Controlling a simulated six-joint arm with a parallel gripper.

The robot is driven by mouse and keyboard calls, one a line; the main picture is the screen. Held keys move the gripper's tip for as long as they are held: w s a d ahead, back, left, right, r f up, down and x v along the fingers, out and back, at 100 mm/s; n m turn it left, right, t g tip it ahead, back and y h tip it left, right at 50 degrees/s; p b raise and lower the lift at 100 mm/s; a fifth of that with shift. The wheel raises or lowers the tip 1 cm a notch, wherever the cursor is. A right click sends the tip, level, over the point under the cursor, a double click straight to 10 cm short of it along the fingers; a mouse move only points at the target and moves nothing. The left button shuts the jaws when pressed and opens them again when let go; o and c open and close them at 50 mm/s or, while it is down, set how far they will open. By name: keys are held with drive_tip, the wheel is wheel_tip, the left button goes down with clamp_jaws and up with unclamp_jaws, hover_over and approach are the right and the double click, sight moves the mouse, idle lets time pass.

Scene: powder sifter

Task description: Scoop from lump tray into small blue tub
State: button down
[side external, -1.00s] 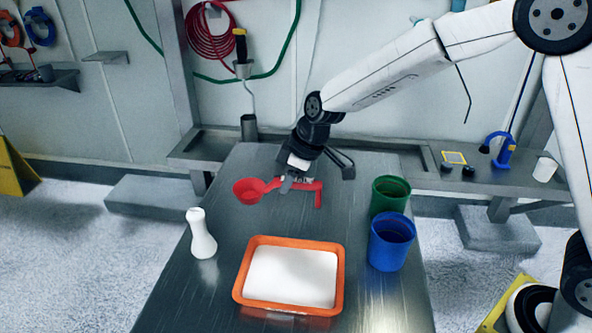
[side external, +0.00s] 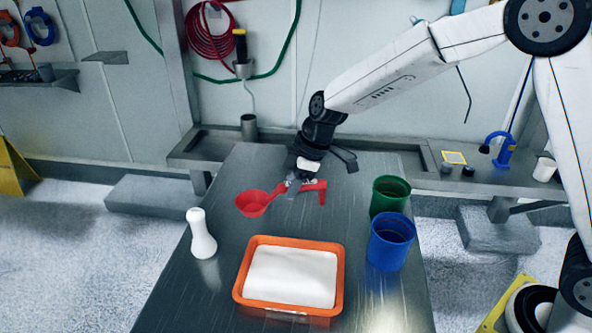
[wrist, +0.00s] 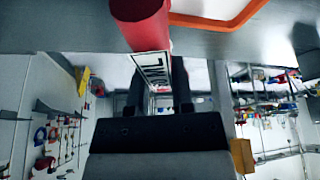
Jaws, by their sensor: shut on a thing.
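My gripper (side external: 292,187) is shut on the handle of a red scoop (side external: 254,205), behind the tray. The scoop's cup is at the left and its bent handle end is at the right. The scoop also shows at the top of the wrist view (wrist: 150,25). The orange lump tray (side external: 240,283), filled with white material, is in front of the scoop. Its orange rim also shows in the wrist view (wrist: 222,22). The blue tub (side external: 388,252) stands right of the tray, apart from my gripper. I cannot see what is inside the scoop cup.
A green tub (side external: 385,203) stands just behind the blue tub. A white bottle-shaped thing (side external: 201,238) stands left of the tray. The metal table (side external: 190,300) is bare around the tray. A wall shelf (side external: 440,178) with small items runs behind the table.

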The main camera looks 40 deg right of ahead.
drive_tip(key=n, duration=0.1)
drive_tip(key=n+g, duration=0.1)
drive_tip(key=s+n, duration=0.1)
drive_tip(key=n, duration=0.1)
drive_tip(key=shift+d+f+g+y, duration=0.3)
drive_tip(key=shift+d+f, duration=0.05)
drive_tip(key=shift+f, duration=0.05)
drive_tip(key=n, duration=0.1)
drive_tip(key=n+g, duration=0.1)
drive_tip(key=s+n, duration=0.1)
drive_tip(key=n, duration=0.1)
drive_tip(key=shift+d+f, duration=0.25)
drive_tip(key=shift+d, duration=0.05)
drive_tip(key=n+g, duration=0.1)
drive_tip(key=n, duration=0.1)
drive_tip(key=s+d+n+h, duration=0.1)
drive_tip(key=n, duration=0.1)
drive_tip(key=n+g, duration=0.1)
drive_tip(key=n, duration=0.1)
drive_tip(key=shift+s+d+f+g, duration=0.15)
drive_tip(key=shift+s+g, duration=0.15)
drive_tip(key=shift+s, duration=0.05)
drive_tip(key=shift+f, duration=0.2)
drive_tip(key=shift+f, duration=4.6)
drive_tip(key=shift+w+a, duration=2.2)
drive_tip(key=shift+s+d, duration=1.55)
wheel_tip(320, 180, up, 7)
